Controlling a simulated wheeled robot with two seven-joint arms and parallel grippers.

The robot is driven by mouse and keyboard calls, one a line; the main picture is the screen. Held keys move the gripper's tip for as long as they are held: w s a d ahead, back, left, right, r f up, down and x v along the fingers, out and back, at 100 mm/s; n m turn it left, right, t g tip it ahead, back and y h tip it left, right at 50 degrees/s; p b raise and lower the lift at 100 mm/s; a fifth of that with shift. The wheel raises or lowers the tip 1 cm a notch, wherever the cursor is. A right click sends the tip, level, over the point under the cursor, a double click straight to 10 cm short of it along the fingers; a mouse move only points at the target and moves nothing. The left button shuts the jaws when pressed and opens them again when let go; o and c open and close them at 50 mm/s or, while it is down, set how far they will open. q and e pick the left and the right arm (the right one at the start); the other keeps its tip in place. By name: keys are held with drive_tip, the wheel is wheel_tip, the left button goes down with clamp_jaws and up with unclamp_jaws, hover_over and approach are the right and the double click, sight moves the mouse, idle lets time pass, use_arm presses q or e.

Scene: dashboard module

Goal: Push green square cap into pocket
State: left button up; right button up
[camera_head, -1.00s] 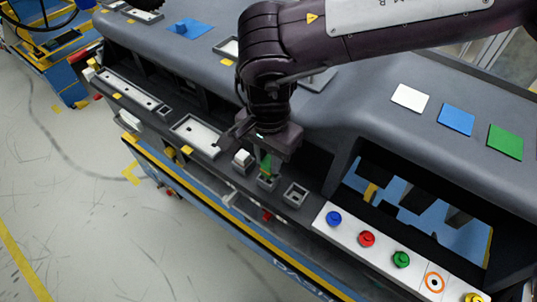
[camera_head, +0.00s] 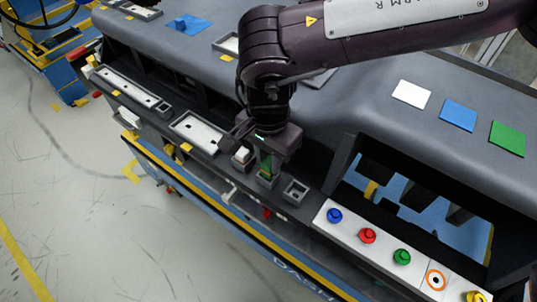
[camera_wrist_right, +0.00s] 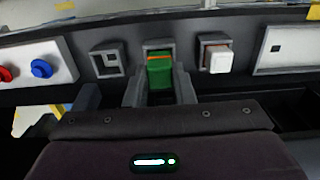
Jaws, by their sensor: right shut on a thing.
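The green cap (camera_wrist_right: 159,74) is between the two fingers of my right gripper (camera_head: 265,166), which is shut on it. In the head view the cap (camera_head: 267,167) shows only as a small green patch, partly hidden by the gripper. A grey square pocket (camera_head: 267,181) lies directly below it on the console ledge. In the right wrist view the pocket's rim (camera_wrist_right: 158,43) shows just beyond the cap, with an orange strip between them. I cannot tell how far the cap sits in the pocket. My left gripper is not in view.
An empty grey pocket (camera_head: 296,191) is on one side and a white square cap (camera_head: 241,156) in a pocket on the other. A white button panel (camera_head: 384,252) lies to the right. A shallow tray (camera_head: 196,132) lies left. Colored squares (camera_head: 457,115) lie on the upper surface.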

sight(268, 161)
drive_tip(key=shift+f+b, duration=0.45)
drive_tip(key=shift+f, duration=0.35)
drive_tip(key=o, duration=1)
drive_tip(key=shift+o, duration=0.2)
drive_tip(key=shift+r, duration=0.15)
wheel_tip(268, 161, up, 6)
drive_tip(key=shift+r+b, duration=0.1)
drive_tip(key=shift+b, duration=0.6)
drive_tip(key=shift+r, duration=0.7)
